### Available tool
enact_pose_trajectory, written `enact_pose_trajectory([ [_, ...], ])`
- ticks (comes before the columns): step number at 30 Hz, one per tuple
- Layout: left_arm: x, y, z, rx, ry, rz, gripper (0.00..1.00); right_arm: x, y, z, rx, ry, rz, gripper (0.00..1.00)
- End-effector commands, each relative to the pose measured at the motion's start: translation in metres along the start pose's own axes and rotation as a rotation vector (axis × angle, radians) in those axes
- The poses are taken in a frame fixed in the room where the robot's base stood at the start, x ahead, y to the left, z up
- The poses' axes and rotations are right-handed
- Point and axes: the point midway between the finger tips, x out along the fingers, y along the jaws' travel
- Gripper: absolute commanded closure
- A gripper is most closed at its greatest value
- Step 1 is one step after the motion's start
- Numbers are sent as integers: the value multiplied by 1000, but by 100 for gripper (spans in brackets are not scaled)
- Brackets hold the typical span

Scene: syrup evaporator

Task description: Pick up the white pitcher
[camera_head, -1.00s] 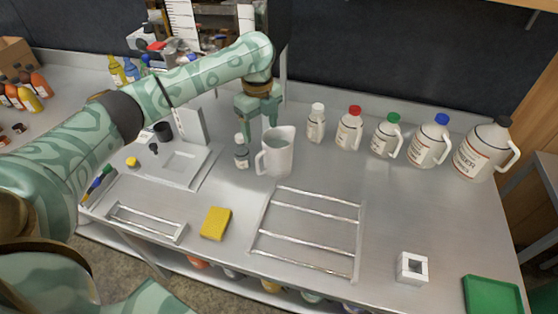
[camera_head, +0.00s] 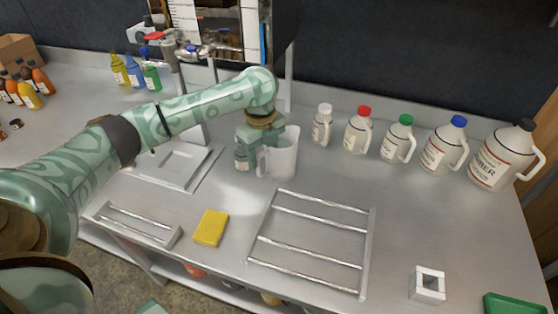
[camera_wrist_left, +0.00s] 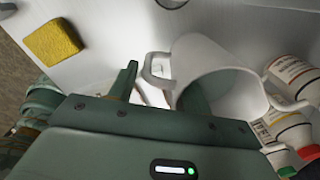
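The white pitcher (camera_head: 285,157) stands upright on the steel counter, its handle on its left side. It also shows in the left wrist view (camera_wrist_left: 222,68), tilted in the picture, with its open mouth toward the camera. My left gripper (camera_head: 261,143) is low over the pitcher's handle side. In the left wrist view its fingers (camera_wrist_left: 162,78) are apart: one is outside the handle, the other reaches into the pitcher's mouth. The handle and near wall lie between them. I cannot tell whether either finger touches. My right gripper is not in view.
Several capped jugs, the nearest a white-capped one (camera_head: 322,126), line the back right. A wire rack (camera_head: 370,240), yellow sponge (camera_head: 211,228) and white square block (camera_head: 427,284) lie in front.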

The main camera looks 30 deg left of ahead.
Motion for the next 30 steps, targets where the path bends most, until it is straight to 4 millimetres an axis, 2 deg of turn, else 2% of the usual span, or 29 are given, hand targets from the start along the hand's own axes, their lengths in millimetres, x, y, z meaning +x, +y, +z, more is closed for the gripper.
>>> enact_pose_trajectory([
  [1, 0, 0, 0, 0, 0, 0, 65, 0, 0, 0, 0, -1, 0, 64],
  [3, 0, 0, 0, 0, 0, 1, 85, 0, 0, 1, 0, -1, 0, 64],
  [5, 0, 0, 0, 0, 0, 1, 100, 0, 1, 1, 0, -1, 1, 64],
  [19, -6, 0, 0, -1, 0, -2, 100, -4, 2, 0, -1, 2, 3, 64],
  [30, -40, 0, 0, -2, 1, -5, 100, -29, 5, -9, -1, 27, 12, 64],
])
